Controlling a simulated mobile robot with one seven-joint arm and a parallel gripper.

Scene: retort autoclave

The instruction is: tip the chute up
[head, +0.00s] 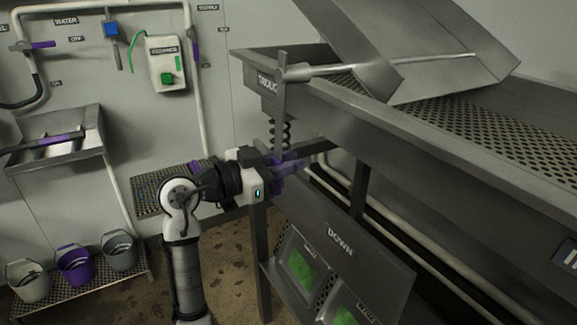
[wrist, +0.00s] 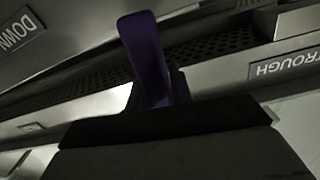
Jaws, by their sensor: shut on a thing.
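The chute (head: 425,45) is a bent grey steel sheet above the perforated trough at the upper right of the head view. It sits tilted on a horizontal shaft (head: 335,70). A flat upright steel arm (head: 282,100) joins the shaft's near end, with a dark coil spring (head: 287,132) beside its lower part. My gripper (head: 280,172) is at the lower end of this arm, shut on a purple handle (head: 294,164). The exact contact between the fingers and the handle is hidden.
The trough (head: 420,125) has a long steel front wall close to the right of my gripper. A tilted plate marked DOWN (head: 345,235) lies below it, over green-filled bins (head: 300,268). Buckets (head: 75,264) stand on a low rack at the left. Open floor lies between.

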